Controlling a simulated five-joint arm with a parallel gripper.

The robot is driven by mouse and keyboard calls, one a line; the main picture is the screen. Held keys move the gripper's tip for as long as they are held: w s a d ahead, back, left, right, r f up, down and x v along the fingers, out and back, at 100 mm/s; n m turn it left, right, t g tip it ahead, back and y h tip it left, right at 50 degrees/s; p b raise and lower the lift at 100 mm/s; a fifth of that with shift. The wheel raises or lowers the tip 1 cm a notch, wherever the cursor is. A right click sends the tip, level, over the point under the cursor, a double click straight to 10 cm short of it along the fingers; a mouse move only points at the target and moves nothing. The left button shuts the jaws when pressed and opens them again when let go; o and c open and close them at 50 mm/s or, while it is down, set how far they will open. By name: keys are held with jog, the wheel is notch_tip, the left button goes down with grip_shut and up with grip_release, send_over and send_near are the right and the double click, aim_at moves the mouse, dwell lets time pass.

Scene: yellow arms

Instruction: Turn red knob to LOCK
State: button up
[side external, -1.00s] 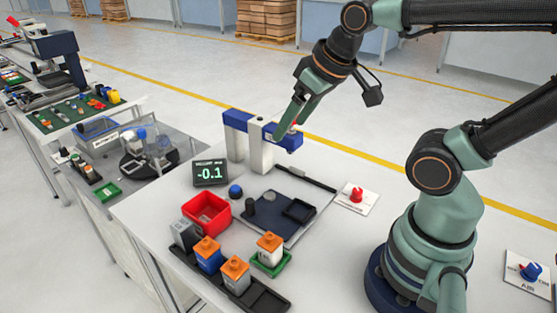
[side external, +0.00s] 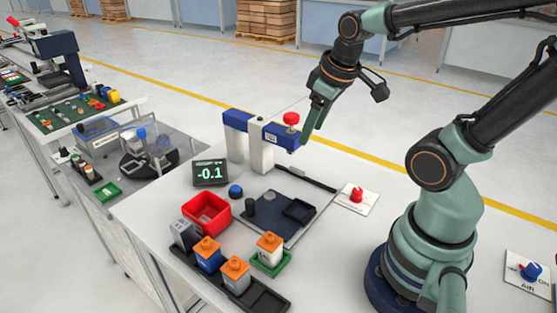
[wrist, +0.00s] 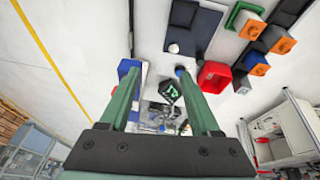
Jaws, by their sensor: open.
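The red knob (side external: 357,194) sits on a small white plate (side external: 345,203) on the table, to the right of the dark tray. Its plate markings are too small to read. My gripper (side external: 309,132) is in the air beside the right end of the blue-and-white press, above and to the left of the red knob and apart from it. In the wrist view its two green fingers (wrist: 157,75) are spread apart with nothing held between them. I cannot make out the red knob in the wrist view.
The blue-and-white press (side external: 262,132) has a red cap (side external: 291,119) close to my fingers. A red bin (side external: 206,213), a dark tray (side external: 268,225) and orange-topped blocks stand left. A blue AIR knob (side external: 531,271) is far right.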

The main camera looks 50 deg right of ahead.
jog(key=s+d+f+g, duration=0.2)
jog(key=s+d+f, duration=0.15)
jog(key=d, duration=0.35)
jog(key=n+g, duration=0.2)
send_near(359, 190)
jog(key=shift+y, duration=0.4)
jog(key=shift+d+f, duration=0.15)
jog(key=shift+f, duration=2.1)
jog(key=shift+d+f, duration=0.2)
jog(key=shift+f, duration=2.1)
grip_shut()
